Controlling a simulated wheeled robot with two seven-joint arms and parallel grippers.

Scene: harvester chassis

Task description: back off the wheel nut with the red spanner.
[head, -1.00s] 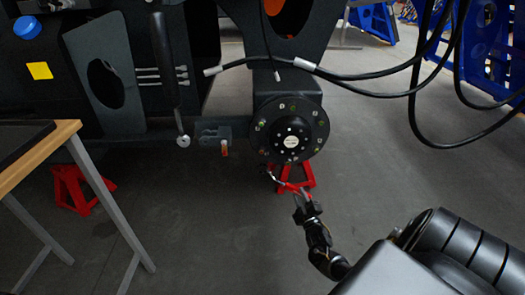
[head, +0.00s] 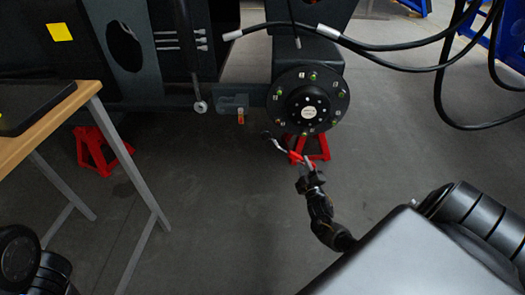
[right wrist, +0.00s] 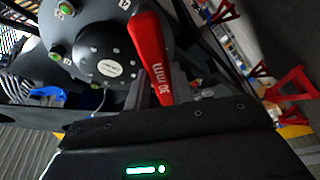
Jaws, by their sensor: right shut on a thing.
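My right gripper (head: 305,176) is shut on the red spanner (head: 294,156), below the wheel hub. The spanner's bare metal end points up and left, by the lower left of the hub's rim. I cannot tell whether it touches a nut. The black wheel hub (head: 308,103) carries a ring of nuts, several with green marks; one green nut (right wrist: 57,53) shows in the right wrist view. My left gripper is out of view.
A red stand (head: 319,148) is below and behind the hub. Another red stand (head: 103,149) is at the left, beyond a wooden-edged table (head: 60,118). Black hoses (head: 400,45) hang at upper right. The floor between the table and my right arm is clear.

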